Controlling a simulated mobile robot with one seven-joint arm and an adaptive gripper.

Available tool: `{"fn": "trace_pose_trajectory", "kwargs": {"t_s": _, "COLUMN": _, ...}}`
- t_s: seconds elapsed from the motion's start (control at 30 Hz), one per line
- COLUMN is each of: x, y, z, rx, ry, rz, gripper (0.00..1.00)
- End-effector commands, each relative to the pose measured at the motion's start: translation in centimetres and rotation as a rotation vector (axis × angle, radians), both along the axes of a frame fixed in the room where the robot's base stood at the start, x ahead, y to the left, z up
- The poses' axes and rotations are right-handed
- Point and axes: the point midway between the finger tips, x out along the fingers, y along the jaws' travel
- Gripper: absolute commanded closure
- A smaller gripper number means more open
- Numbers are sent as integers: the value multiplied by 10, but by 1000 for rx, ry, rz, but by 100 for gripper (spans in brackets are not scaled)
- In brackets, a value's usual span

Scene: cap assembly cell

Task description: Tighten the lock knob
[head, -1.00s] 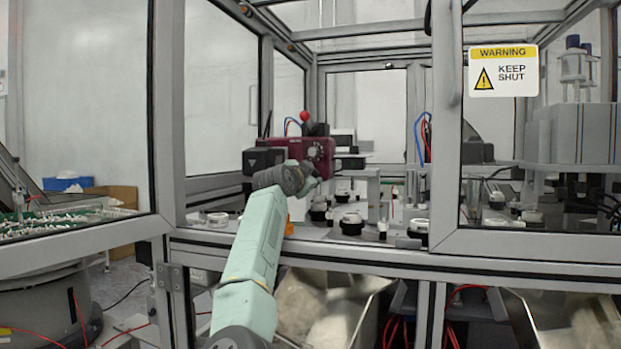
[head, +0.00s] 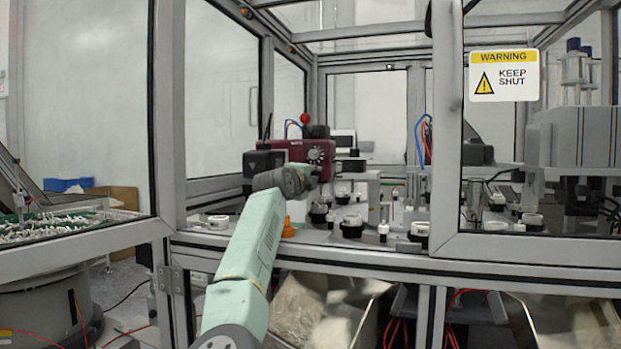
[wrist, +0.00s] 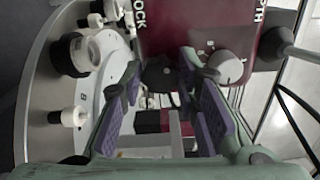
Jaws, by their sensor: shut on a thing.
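The maroon unit (head: 297,149) stands inside the cell in the head view. It fills the top of the wrist view (wrist: 190,20), with the letters "OCK" and "PTH" visible. The lock knob (wrist: 159,75) is a dark, round knob below the "OCK" lettering, between the two fingers. My gripper (wrist: 163,73) is shut on it, with a fingertip on each side. In the head view my gripper (head: 316,175) is in front of the unit's lower part, and the knob cannot be made out there.
A grey dial (wrist: 229,66) sits right of the fingers under "PTH". White and black fixtures (wrist: 85,52) stand on the round plate at left. An orange cone (head: 288,228) stands below my wrist. The cell's frame post (head: 447,110) is to the right of my arm.

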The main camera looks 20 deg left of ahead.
Motion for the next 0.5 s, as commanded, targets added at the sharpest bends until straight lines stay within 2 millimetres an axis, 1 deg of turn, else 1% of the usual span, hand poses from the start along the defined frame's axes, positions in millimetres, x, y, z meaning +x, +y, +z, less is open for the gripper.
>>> {"fn": "trace_pose_trajectory", "kwargs": {"t_s": 0.5, "x": 0, "y": -1, "z": 1, "rx": 487, "ry": -15, "rz": -2, "gripper": 99}}
